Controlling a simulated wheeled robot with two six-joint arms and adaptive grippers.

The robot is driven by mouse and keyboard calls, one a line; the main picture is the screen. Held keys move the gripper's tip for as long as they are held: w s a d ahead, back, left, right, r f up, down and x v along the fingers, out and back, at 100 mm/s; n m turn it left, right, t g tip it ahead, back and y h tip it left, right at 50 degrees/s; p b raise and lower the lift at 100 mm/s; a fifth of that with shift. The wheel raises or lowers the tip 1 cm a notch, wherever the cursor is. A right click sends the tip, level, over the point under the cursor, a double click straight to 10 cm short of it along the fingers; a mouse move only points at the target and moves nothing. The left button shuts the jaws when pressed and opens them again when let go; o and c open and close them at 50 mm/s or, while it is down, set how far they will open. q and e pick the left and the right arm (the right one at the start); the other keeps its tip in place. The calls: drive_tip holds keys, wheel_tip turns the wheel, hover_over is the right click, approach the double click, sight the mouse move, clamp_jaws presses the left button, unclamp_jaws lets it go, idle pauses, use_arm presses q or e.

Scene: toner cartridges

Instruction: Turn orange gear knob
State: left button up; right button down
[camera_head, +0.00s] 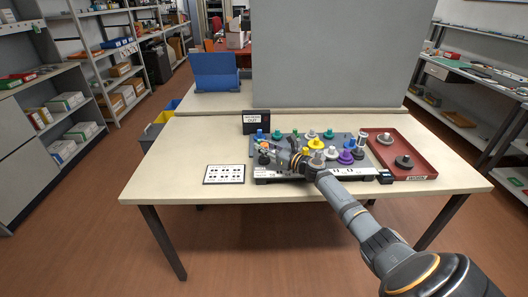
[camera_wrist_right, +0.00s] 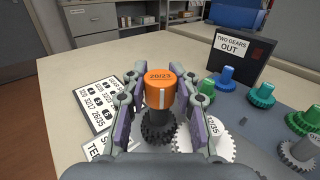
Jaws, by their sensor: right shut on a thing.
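The orange gear knob (camera_wrist_right: 160,88), marked 20/23 on top with a white stripe down its side, stands upright above a dark gear (camera_wrist_right: 158,128) in the right wrist view. My right gripper (camera_wrist_right: 158,98) is shut on the knob, one finger on each side. In the head view my right gripper (camera_head: 272,154) reaches in from the right over the left end of the gear board (camera_head: 345,140), and the orange knob (camera_head: 264,145) shows only as a small patch there. A white gear (camera_wrist_right: 215,140) lies just right of the dark gear. My left gripper is not in view.
Several coloured knobs, such as a purple one (camera_head: 346,156), crowd the board. A black "TWO GEARS OUT" sign (camera_head: 256,122) stands behind it. A printed card (camera_head: 224,174) lies left. A red tray (camera_head: 420,166) with grey gears is right. The table's left part is clear.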

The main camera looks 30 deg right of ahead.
drive_tip(key=shift+f+n+g+y+b, duration=0.1)
drive_tip(key=shift+n+g+y+b, duration=0.2)
drive_tip(key=shift+n+y+b, duration=0.3)
drive_tip(key=shift+y, duration=0.3)
idle(0.3)
idle(0.9)
drive_tip(key=c, duration=1)
unclamp_jaws()
drive_tip(key=shift+s, duration=0.1)
drive_tip(key=v, duration=0.7)
drive_tip(key=shift+s+d, duration=0.1)
drive_tip(key=shift+d, duration=0.05)
